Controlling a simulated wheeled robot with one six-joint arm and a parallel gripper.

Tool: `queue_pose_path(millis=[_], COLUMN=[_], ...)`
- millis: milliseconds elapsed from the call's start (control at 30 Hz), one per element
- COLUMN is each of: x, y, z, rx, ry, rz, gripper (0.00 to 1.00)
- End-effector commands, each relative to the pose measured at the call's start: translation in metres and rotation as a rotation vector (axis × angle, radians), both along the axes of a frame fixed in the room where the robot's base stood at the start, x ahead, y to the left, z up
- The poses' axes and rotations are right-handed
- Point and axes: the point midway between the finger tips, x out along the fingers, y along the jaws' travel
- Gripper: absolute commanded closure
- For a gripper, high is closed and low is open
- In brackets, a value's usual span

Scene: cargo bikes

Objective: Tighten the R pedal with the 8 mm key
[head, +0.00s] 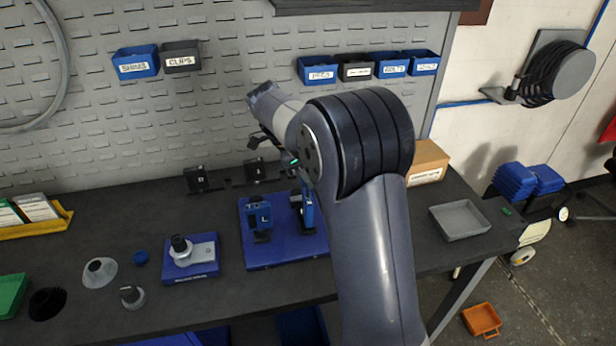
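A blue mat (284,250) on the bench carries two blue upright fixtures. The left fixture (260,217) bears a letter that looks like L. The right fixture (305,210), likely the R pedal's, is partly hidden by my arm. Behind the mat, a dark rack has two black labelled blocks, a left block (196,179) and a right block (254,169). I cannot make out which, if either, holds the 8 mm key. Dark parts of my gripper (260,141) show beside my wrist, above the right block. Its fingertips are too small and covered to read, and I cannot see whether it holds anything.
A blue-based fixture (191,263) stands left of the mat, with a grey funnel (99,271) and a dark knob beyond it. A grey tray (460,219) and a cardboard box (428,162) sit at right. Bins (135,62) hang on the pegboard.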

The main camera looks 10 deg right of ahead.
Motion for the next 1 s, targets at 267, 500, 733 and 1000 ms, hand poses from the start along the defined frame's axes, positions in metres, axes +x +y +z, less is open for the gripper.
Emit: queue_pose_path(millis=[267,500,733,1000], x=[-0.0017,-0.002,-0.002,-0.0017], y=[0.0007,0.0007,0.0009,0.0011], z=[-0.0029,-0.0049,-0.0056,-0.0056], rx=[0.002,0.0,0.0,0.001], ry=[0.017,0.016,0.015,0.014], rz=[-0.346,-0.512,-0.515,-0.549], gripper=[1.0,1.0,1.0,1.0])
